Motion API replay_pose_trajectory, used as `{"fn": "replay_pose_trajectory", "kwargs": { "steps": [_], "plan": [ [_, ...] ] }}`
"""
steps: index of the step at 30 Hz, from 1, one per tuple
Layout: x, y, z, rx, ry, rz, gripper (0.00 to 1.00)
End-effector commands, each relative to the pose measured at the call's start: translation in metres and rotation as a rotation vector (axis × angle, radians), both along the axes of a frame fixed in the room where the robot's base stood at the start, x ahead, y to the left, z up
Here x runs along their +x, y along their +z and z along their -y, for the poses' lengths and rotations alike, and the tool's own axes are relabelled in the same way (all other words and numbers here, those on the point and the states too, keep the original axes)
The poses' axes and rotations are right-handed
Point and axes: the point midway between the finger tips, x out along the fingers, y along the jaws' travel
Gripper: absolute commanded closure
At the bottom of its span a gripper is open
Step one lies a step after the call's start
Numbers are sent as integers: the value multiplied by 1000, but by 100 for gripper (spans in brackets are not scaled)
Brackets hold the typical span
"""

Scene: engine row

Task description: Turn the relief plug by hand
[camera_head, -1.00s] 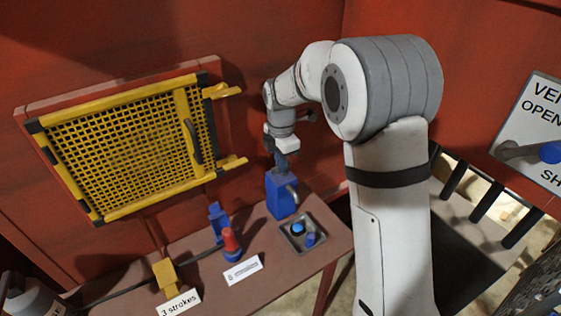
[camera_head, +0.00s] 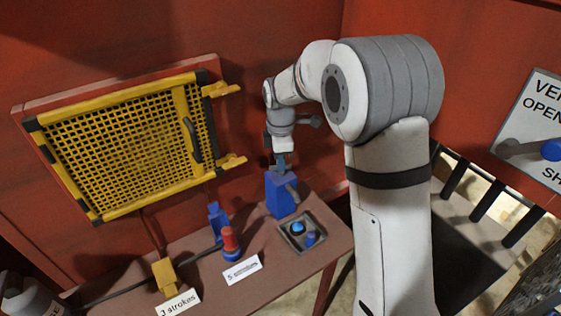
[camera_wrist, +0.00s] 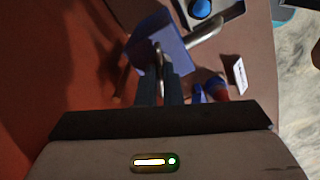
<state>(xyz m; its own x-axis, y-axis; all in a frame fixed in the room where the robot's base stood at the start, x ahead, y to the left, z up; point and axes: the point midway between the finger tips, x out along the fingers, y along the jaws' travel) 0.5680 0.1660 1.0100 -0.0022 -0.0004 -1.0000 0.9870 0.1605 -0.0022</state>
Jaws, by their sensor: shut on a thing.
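A blue block-shaped body (camera_head: 280,197) stands on the bench with a grey spout on its right side. The block also shows in the wrist view (camera_wrist: 166,50). My gripper (camera_head: 281,166) points down onto the top of this block. In the wrist view my gripper's two fingers (camera_wrist: 160,82) are close together around a thin, grey metal piece (camera_wrist: 158,58) on top of the block. I take this piece for the relief plug. The fingers hide much of it, so its turn angle cannot be read.
A shallow grey tray (camera_head: 322,246) with blue parts sits right of the block. A red-topped blue fitting (camera_head: 230,241), a small blue part (camera_head: 216,217) and a yellow piece (camera_head: 165,276) stand to the left. A yellow mesh guard (camera_head: 125,145) is on the red wall behind.

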Motion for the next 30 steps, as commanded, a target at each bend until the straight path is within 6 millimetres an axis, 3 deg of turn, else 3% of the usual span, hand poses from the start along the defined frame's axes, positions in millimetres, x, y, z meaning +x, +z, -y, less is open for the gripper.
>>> {"fn": "replay_pose_trajectory", "kwargs": {
  "steps": [30],
  "plan": [
    [2, 5, -1, 6, -966, 9, 100]
  ]
}}
